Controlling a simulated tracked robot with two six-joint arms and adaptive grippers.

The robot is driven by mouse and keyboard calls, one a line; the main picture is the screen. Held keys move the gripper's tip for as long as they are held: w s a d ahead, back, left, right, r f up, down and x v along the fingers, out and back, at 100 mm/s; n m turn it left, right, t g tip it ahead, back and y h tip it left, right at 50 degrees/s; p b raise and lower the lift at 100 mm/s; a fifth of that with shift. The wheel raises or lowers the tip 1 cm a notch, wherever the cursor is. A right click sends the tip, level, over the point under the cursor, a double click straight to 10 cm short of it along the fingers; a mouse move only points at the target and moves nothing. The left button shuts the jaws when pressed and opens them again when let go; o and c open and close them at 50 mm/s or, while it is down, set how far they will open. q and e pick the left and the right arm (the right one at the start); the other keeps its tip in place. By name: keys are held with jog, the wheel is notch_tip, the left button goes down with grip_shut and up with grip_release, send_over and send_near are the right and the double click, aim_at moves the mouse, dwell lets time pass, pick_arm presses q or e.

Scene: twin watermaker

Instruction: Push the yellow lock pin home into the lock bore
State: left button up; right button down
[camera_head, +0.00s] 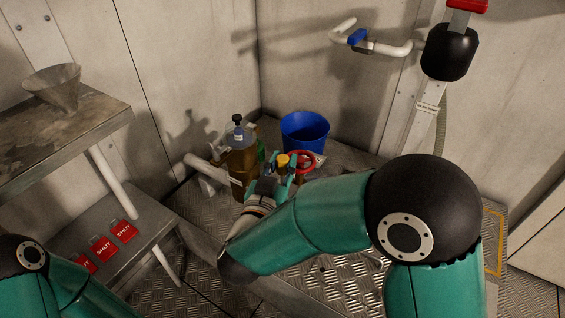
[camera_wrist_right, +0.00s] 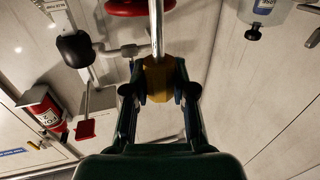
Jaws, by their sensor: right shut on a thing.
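The yellow lock pin (camera_head: 283,160) shows as a small yellow knob at my right gripper (camera_head: 279,172), low in the corner near a red handwheel (camera_head: 303,161). In the right wrist view my right gripper (camera_wrist_right: 159,88) has its two fingers closed on either side of the pin's yellow body (camera_wrist_right: 158,78). A bare metal rod (camera_wrist_right: 157,28) runs up from the yellow body to the top edge. I cannot make out the lock bore, or whether the rod is in it. My left arm shows at the lower left, but its gripper is out of view.
A blue bucket (camera_head: 305,132) stands behind the handwheel. A brown jug (camera_head: 241,165) and a blue-labelled bottle (camera_head: 237,136) stand just left of my right gripper. Red SHUT tags (camera_head: 104,248) lie on the low bench at left. A funnel (camera_head: 55,88) sits on the upper shelf.

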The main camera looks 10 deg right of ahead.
jog(key=shift+f, duration=0.4)
jog(key=c, duration=0.9)
grip_release()
jog(key=v, duration=0.7)
jog(key=shift+s+a, duration=0.1)
jog(key=shift+s, duration=0.1)
